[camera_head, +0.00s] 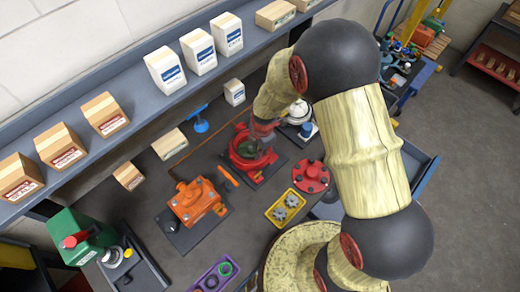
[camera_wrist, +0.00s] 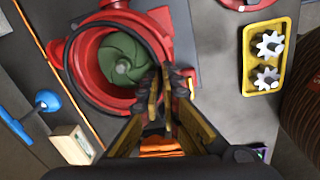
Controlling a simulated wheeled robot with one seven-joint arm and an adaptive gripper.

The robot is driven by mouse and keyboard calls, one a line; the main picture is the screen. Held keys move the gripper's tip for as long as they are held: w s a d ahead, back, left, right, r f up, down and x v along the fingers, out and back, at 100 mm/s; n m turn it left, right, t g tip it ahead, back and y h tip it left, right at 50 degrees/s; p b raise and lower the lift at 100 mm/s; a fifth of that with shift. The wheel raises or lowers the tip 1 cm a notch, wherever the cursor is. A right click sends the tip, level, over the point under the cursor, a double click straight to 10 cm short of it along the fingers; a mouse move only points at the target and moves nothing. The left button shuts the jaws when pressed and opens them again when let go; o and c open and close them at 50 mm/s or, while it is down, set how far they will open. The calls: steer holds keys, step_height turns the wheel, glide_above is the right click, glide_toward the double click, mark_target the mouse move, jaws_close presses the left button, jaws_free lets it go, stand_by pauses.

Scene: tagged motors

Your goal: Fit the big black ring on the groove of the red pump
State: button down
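The red pump (camera_head: 247,150) stands open on a dark plate on the bench. In the wrist view the red pump (camera_wrist: 84,62) shows a green impeller (camera_wrist: 122,60) inside its round housing. The big black ring (camera_wrist: 70,47) lies over the pump's round opening, roughly following its rim. I cannot tell whether it sits in the groove or hovers just above. My gripper (camera_wrist: 166,78) is at the rim's right side in the wrist view, its fingers close together on the ring. In the head view my gripper (camera_head: 262,132) is over the pump, partly hidden by my arm.
A red cover (camera_head: 311,177) and a yellow tray (camera_head: 270,214) with gears lie right of the pump. An orange motor (camera_head: 196,203) stands to the left. A purple tray (camera_head: 202,279) holds smaller rings. Boxes line the shelf behind.

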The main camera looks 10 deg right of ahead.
steer(key=shift+f, duration=0.35)
steer(key=shift+s+f+t+b, duration=0.15)
steer(key=shift+f+t+b, duration=0.2)
steer(key=shift+b, duration=0.9)
steer(key=shift+f+b, duration=0.9)
steer(key=shift+b, duration=0.05)
stand_by(0.8)
steer(key=shift+r+b, duration=0.2)
steer(key=shift+b, duration=0.25)
stand_by(1.0)
steer(key=c, duration=2)
jaws_free()
steer(key=shift+o, duration=0.8)
steer(key=o, duration=0.4)
steer(key=shift+c, duration=0.2)
steer(key=shift+o, duration=0.4)
